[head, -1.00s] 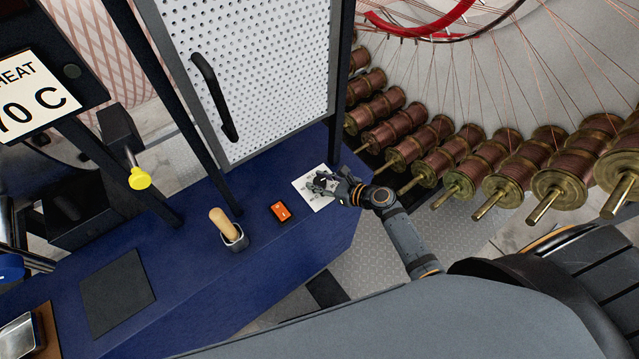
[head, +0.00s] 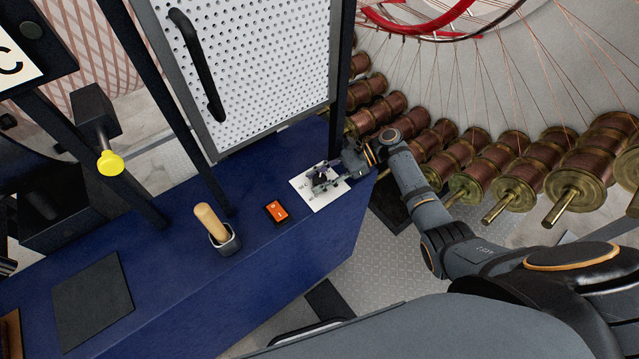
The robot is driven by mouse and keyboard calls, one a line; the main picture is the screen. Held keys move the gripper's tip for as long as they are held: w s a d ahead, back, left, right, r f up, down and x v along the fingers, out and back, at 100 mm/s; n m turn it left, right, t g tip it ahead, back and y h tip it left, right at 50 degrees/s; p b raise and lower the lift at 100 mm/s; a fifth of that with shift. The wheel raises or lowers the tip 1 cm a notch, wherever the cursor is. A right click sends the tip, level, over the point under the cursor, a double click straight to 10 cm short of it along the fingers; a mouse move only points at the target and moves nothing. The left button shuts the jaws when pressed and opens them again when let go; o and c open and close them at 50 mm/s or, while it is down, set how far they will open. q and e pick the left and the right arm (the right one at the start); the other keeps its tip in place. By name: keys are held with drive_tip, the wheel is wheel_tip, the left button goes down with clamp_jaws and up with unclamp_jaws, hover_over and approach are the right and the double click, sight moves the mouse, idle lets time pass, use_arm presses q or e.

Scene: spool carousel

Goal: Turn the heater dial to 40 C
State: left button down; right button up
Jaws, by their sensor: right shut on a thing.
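The heater dial (head: 319,181) is a small dark knob on a white marked plate (head: 326,200) set on the blue bench top. My right gripper (head: 321,183) reaches in from the right and is shut on the dial. The fingers cover most of the knob, so its pointer cannot be made out. Some small printed marks show at the plate's left edge, too small to read. My left gripper is not in view.
An orange switch (head: 276,211) and a wooden-handled tool in a grey cup (head: 226,243) stand left of the plate on the blue bench (head: 180,268). A perforated door (head: 250,70) rises behind. Copper spools (head: 465,148) line the right. A dark pad (head: 92,298) lies at left.

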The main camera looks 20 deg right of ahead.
sight(320, 179)
drive_tip(key=shift+f+n+g+b, duration=0.2)
drive_tip(key=shift+n+g+b, duration=0.75)
drive_tip(key=shift+g, duration=0.35)
drive_tip(key=shift+n, duration=0.25)
drive_tip(key=shift+s, duration=0.1)
drive_tip(key=o, duration=1.2)
drive_tip(key=shift+r, duration=0.1)
wheel_tip(320, 179, up, 10)
